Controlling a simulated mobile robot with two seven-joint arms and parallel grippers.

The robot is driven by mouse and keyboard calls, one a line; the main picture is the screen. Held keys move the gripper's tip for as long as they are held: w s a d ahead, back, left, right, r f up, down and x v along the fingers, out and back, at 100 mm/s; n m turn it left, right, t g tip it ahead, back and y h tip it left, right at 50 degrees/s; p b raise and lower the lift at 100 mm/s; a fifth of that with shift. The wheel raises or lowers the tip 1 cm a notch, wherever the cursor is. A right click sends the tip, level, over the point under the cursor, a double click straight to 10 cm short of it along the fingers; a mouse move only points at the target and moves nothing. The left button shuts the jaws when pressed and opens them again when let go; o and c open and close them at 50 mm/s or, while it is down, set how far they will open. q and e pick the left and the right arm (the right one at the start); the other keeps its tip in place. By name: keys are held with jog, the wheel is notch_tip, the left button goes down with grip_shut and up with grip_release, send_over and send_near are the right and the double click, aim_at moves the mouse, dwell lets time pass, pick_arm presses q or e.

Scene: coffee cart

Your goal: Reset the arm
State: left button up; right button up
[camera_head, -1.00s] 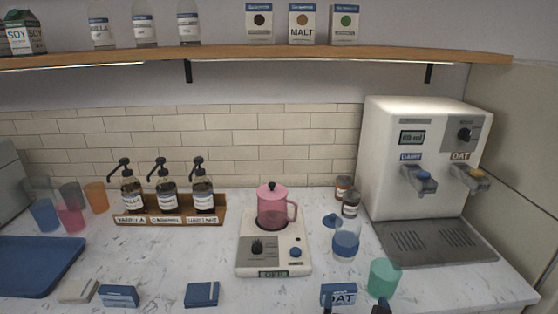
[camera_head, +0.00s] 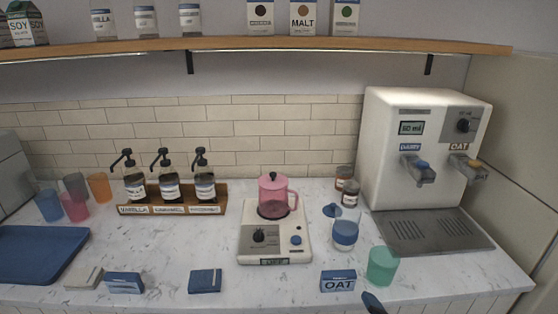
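The dark tip of my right gripper (camera_head: 374,303) shows at the bottom edge, just below the green cup (camera_head: 382,266) and to the right of the blue and white OAT box (camera_head: 338,281). The rest of this gripper is out of the frame, so I cannot tell whether it is open or shut. The OAT box lies on the counter and the green cup stands upright behind the tip. My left gripper is not in view.
A pink pitcher (camera_head: 273,196) sits on the white blender base (camera_head: 273,248). A clear cup with blue (camera_head: 345,235) stands to its right. The dispenser (camera_head: 425,145) is at right, the syrup rack (camera_head: 172,207) and blue tray (camera_head: 40,252) at left. Several small boxes lie along the front.

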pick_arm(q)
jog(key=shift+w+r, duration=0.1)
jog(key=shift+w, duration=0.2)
pick_arm(e)
jog(key=s+d+f+m+g+h, duration=0.1)
jog(key=s+d+f+m+g, duration=0.2)
jog(key=s+d+f+m, duration=0.8)
jog(key=s+f, duration=0.1)
jog(key=s, duration=0.1)
jog(key=shift+s+d+m+g, duration=0.3)
jog(key=shift+m, duration=0.1)
